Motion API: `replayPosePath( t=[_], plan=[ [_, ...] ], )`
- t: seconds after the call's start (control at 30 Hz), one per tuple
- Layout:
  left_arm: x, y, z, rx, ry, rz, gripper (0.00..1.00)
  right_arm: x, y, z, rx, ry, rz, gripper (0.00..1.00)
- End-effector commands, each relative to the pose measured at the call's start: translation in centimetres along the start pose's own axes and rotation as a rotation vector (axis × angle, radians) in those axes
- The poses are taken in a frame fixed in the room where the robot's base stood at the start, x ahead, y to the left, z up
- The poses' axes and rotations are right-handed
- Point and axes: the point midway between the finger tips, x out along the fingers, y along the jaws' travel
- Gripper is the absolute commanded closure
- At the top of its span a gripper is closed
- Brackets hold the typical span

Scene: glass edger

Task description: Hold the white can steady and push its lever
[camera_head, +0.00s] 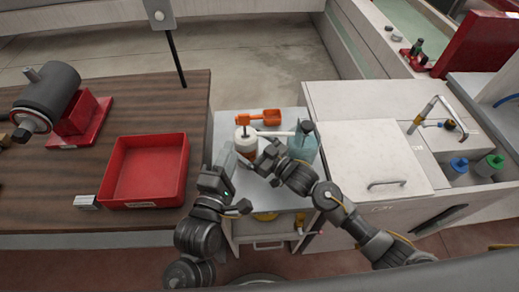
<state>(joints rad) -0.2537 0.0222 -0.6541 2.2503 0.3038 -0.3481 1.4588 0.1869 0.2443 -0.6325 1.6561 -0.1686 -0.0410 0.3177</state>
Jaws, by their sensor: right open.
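The white can (246,141) stands on a small light cabinet between the two benches. It has an orange top part (243,119) and a reddish-brown band low on its side. A thin white bar runs right from near the can toward a bluish bottle; I cannot tell which of them it belongs to. My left gripper (230,157) is at the can's lower left, close to it; its jaw gap is not clear and I cannot tell if it touches. My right gripper (261,160) is open in front and to the right of the can, partly hiding its base.
A bluish bottle with a dark top (303,143) stands right of the can, close to my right arm. An orange scoop-like item (266,117) lies behind. A red tray (146,170) is on the wooden bench at left; a white counter with sink (368,155) is at right.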

Motion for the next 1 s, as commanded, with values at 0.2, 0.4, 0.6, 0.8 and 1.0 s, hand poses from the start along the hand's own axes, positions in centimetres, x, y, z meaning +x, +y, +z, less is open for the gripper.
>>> replayPosePath(
  t=[0.2,0.4,0.6,0.8,1.0],
  plan=[
    [0.0,0.0,0.0,0.0,0.0,0.0,0.64,0.4,-0.03,-0.02,0.0,0.0,0.0,0.07],
    [0.0,0.0,0.0,0.0,0.0,0.0,0.64,0.37,-0.03,-0.02,0.0,0.0,0.0,0.16],
    [0.0,0.0,0.0,0.0,0.0,0.0,0.64,0.36,-0.02,-0.01,0.0,0.0,0.0,0.42],
    [0.0,0.0,0.0,0.0,0.0,0.0,0.64,0.35,-0.02,-0.01,0.0,0.0,0.0,0.34],
    [0.0,0.0,0.0,0.0,0.0,0.0,0.64,0.34,-0.02,0.0,0.0,0.0,0.0,0.54]
  ],
)
